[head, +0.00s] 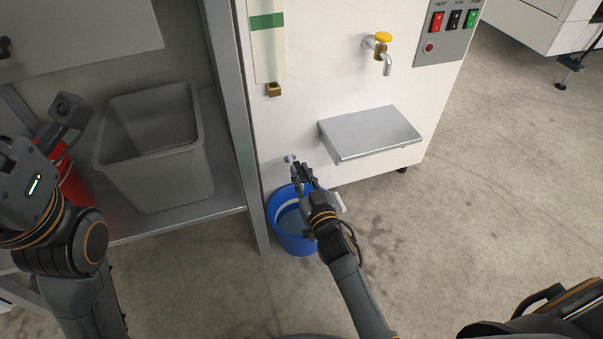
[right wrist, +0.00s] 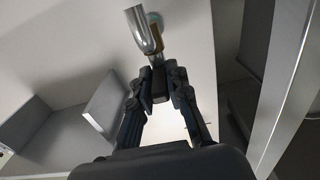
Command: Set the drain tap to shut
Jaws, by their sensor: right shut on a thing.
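The drain tap (head: 290,158) sits low on the white machine's front, above a blue bucket (head: 297,244); my right gripper hides most of it. In the right wrist view its chrome spout (right wrist: 144,30) shows beyond the fingertips, with a small part of a brownish handle (right wrist: 153,58). My right gripper (head: 302,172) is at the tap, shut on its handle; the fingers (right wrist: 161,76) also show in the right wrist view. Whether the tap is open or shut I cannot tell. My left gripper (head: 22,165) is at the left edge, its fingers not clear.
A second tap with a yellow handle (head: 383,37) is higher on the machine, above a steel shelf (head: 372,132) that sticks out. A grey bin (head: 155,150) stands on a rack at left, with a red container (head: 72,185) beside it. The floor at right is open.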

